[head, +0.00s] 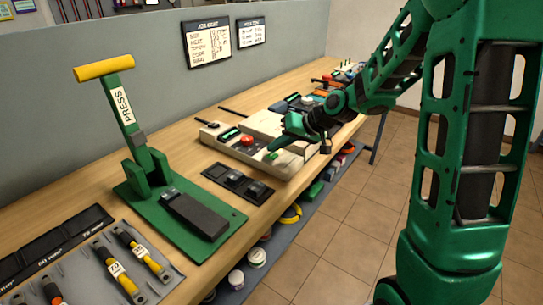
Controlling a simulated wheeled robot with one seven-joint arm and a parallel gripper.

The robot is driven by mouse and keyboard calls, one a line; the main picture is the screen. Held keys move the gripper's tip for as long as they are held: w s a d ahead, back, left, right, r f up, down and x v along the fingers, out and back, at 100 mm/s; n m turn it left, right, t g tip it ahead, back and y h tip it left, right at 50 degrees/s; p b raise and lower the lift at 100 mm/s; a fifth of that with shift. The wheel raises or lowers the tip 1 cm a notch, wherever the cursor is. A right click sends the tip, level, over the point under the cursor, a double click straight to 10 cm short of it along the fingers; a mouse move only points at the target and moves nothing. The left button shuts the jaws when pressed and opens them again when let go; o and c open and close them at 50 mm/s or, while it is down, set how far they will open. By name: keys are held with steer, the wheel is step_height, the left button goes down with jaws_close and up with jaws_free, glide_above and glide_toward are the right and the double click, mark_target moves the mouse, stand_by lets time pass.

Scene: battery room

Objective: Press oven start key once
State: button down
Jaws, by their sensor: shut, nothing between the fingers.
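A low beige unit (216,138), which looks like the oven, sits on the wooden bench in the head view. Its front panel carries a small display (230,133), a red round button (246,139) and a green key (272,156) near its right end. My gripper (270,148) is shut and empty, reaching in from the right over the unit. No label on the key is readable, and part of the unit is hidden behind my gripper.
A green press (140,180) with a yellow handle stands on the bench (62,198) at left. A black tray (238,182) lies in front of the unit. Tools on a grey mat (85,255) lie at front left. A lower shelf holds tape and jars.

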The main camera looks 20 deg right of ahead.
mark_target(276, 156)
steer(key=shift+f, duration=0.45)
stand_by(0.5)
steer(key=shift+r, duration=0.9)
steer(key=shift+r, duration=2.5)
steer(key=s+d+f+m+g+h, duration=0.1)
steer(key=s+d, duration=0.4)
steer(key=s, duration=0.7)
steer(key=s+d+f+m+g+h, duration=0.1)
steer(key=s+d+m+g+h, duration=0.2)
steer(key=s, duration=1)
steer(key=s+d+f+m+g+h, duration=0.1)
steer(key=s+d+g+h, duration=0.1)
steer(key=s+d, duration=0.6)
steer(key=s+g, duration=0.1)
steer(key=s, duration=0.4)
steer(key=shift+s+d+m, duration=0.2)
steer(key=shift+d+m, duration=0.05)
steer(key=shift+m, duration=0.15)
